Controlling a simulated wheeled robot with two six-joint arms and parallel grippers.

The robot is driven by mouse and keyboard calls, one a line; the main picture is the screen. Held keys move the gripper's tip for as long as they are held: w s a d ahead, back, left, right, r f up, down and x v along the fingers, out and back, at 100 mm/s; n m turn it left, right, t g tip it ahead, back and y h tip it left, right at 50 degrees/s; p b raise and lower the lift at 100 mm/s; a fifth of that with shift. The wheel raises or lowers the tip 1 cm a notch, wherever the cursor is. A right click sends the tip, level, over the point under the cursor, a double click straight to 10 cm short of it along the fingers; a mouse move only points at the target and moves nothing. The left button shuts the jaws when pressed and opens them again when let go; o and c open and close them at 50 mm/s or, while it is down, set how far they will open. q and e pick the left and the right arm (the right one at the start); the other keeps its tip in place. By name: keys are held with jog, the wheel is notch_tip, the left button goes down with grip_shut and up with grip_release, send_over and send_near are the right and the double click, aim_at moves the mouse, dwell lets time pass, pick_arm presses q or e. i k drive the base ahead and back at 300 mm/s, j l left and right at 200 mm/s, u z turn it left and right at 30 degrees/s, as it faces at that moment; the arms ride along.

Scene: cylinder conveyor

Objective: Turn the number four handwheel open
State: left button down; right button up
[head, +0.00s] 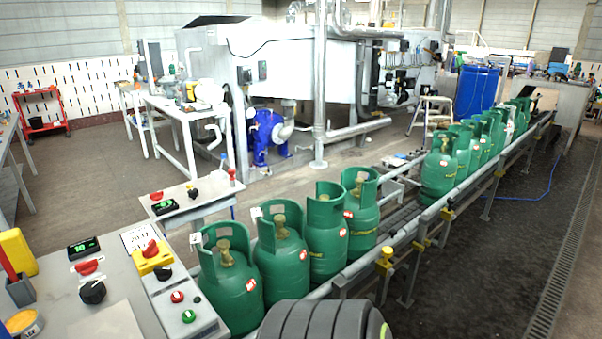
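Green gas cylinders stand upright in a row on the conveyor (405,215). The nearest cylinder (232,295) has a brass-coloured valve (226,254) inside its collar. Behind it stand a second cylinder (285,265), a third cylinder (328,245) and a further cylinder (362,222), each with a brass-coloured valve top. I cannot read any number on a handwheel, so I cannot tell which one is number four. Neither gripper is in view.
A control bench (110,310) with red and black knobs and a push-button box (178,297) lies at the lower left. A smaller stand (190,205) with knobs is behind it. More cylinders (440,170) stand farther along. Dark floor (500,260) to the right is clear.

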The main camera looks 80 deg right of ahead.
aim_at(361, 214)
jog(key=z, duration=3)
jog(key=i+l, duration=0.25)
jog(key=i, duration=0.2)
jog(key=i+l+z, duration=0.1)
jog(key=i, duration=0.35)
jog(key=i+l, duration=0.3)
jog(key=i, duration=0.15)
jog(key=l+z, duration=0.05)
